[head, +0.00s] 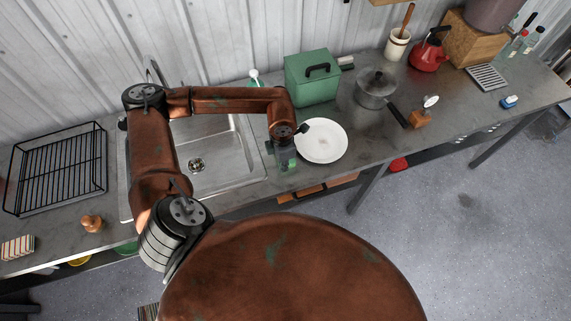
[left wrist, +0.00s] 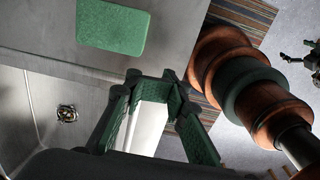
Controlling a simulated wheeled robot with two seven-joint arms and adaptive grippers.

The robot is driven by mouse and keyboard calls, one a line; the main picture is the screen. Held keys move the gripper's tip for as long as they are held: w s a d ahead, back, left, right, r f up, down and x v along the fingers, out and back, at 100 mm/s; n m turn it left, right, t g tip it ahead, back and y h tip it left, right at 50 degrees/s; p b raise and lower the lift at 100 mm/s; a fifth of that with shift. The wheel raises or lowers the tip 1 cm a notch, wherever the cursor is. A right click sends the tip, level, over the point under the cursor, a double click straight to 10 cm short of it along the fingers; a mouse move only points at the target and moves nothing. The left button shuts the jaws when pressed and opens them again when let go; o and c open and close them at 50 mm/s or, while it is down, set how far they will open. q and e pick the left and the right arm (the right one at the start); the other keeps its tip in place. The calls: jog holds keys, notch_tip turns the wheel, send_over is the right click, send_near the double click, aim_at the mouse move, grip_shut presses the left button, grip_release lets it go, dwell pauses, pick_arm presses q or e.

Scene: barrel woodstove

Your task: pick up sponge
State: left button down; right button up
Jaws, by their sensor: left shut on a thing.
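A green, rough, rectangular block (left wrist: 112,27) that looks like the sponge lies flat on the grey counter (left wrist: 60,30) in the left wrist view. It is beyond my left fingertips and apart from them. My left gripper (left wrist: 152,82) has its green-padded fingers close around a pale, narrow thing (left wrist: 150,122). I cannot tell what that thing is. In the head view, my left gripper (head: 286,157) hangs over the counter between the sink and the white plate, and hides what is below it. My right gripper is not in view.
The sink (head: 215,170) is left of the gripper and the white plate (head: 321,147) is close on its right. A green box (head: 311,88) and a pot (head: 376,92) stand behind. A dish rack (head: 60,170) is far left. The floor (head: 460,220) in front is clear.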

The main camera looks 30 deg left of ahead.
pick_arm(q)
jog(key=s+d+r+b, duration=0.2)
jog(key=s+r, duration=0.3)
jog(key=s, duration=0.5)
jog(key=shift+d+r, duration=0.15)
jog(key=shift+d, duration=0.25)
jog(key=shift+w, duration=0.1)
jog(key=c, duration=0.6)
grip_release()
jog(key=shift+o, duration=0.2)
